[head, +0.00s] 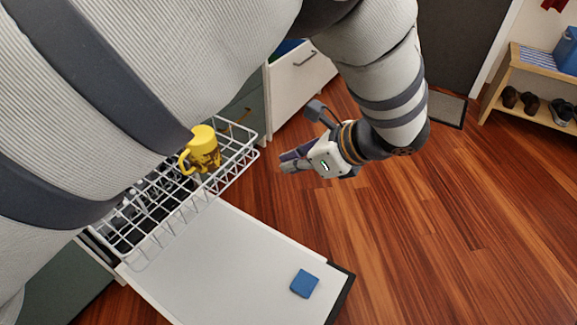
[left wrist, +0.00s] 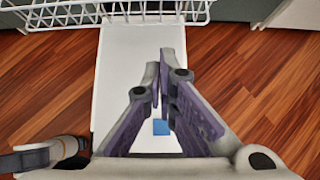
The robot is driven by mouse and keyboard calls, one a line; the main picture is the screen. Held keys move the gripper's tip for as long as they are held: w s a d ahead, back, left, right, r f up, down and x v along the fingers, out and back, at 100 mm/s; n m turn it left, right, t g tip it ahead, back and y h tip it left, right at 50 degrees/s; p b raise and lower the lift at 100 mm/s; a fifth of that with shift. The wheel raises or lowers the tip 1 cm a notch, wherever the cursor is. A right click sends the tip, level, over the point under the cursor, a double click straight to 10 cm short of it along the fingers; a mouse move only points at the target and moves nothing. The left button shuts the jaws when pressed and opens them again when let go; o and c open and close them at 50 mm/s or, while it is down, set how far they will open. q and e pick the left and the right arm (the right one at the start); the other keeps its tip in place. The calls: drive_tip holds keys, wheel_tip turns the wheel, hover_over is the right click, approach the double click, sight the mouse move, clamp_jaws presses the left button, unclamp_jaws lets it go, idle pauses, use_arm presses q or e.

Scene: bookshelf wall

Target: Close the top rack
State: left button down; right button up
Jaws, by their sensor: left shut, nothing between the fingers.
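The top rack (head: 222,180) is a white wire basket, pulled out over the open, lowered white dishwasher door (head: 225,262). A yellow mug (head: 203,150) with a dark print stands in it. Part of the rack is hidden behind my arm. In the left wrist view the rack (left wrist: 120,12) crosses the top edge, beyond the fingertips. My left gripper (head: 286,163) is shut and empty, to the right of the rack's outer end and apart from it. Its fingers (left wrist: 161,64) also show in the left wrist view, above the door.
A blue square block (head: 304,283) lies on the door near its outer end. A white drawer (head: 300,80) stands open behind the rack. A wooden bench (head: 530,95) with shoes is at the far right. The wooden floor between is clear.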

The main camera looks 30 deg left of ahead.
use_arm(q)
approach(235, 168)
wheel_tip(235, 168, down, 3)
drive_tip(key=shift+w+a+f, duration=0.1)
drive_tip(key=shift+a, duration=0.8)
drive_tip(key=shift+w+a+f, duration=0.1)
drive_tip(key=shift+a, duration=0.75)
drive_tip(key=shift+b, duration=0.3)
